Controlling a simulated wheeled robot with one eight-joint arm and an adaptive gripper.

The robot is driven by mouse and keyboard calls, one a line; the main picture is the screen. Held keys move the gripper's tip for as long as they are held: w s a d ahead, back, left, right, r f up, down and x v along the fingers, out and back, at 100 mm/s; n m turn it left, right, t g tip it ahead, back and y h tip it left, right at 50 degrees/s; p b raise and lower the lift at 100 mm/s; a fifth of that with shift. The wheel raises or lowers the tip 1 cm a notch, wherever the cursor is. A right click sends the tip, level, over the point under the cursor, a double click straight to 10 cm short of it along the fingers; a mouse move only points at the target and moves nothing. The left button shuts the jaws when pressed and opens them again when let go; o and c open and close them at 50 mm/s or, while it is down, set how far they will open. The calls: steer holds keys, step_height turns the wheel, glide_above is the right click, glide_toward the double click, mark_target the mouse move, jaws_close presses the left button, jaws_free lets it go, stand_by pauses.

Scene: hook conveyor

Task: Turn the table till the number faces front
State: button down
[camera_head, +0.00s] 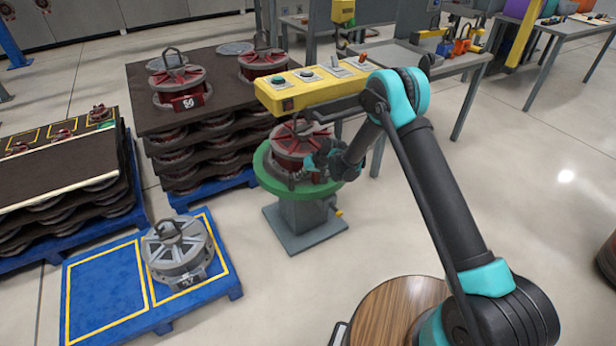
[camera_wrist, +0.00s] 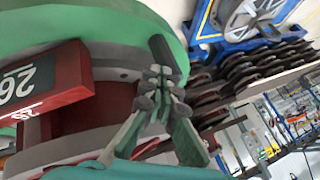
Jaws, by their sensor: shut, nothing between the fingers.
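The green turntable (camera_head: 268,180) stands on a grey pedestal (camera_head: 305,222) in the middle of the head view. A red and grey drum (camera_head: 290,150) sits on it. In the wrist view, the drum's red block (camera_wrist: 68,75) carries a dark plate (camera_wrist: 18,85) with a white number, like 26, tilted in the picture. In the head view I cannot read this number. My gripper (camera_head: 316,162) is at the right side of the drum. In the wrist view my gripper (camera_wrist: 160,82) is shut and empty, its tips close to a dark peg (camera_wrist: 164,52) at the green rim; contact is unclear.
A yellow button box (camera_head: 310,90) hangs over the turntable's back, close to my arm. Stacked drums on brown sheets (camera_head: 140,105) stand behind left. A blue pallet (camera_head: 105,290) with a grey drum (camera_head: 178,250) lies front left.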

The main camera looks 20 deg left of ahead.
steer(key=shift+s+a, duration=0.3)
steer(key=shift+a, duration=0.45)
steer(key=shift+a, duration=0.15)
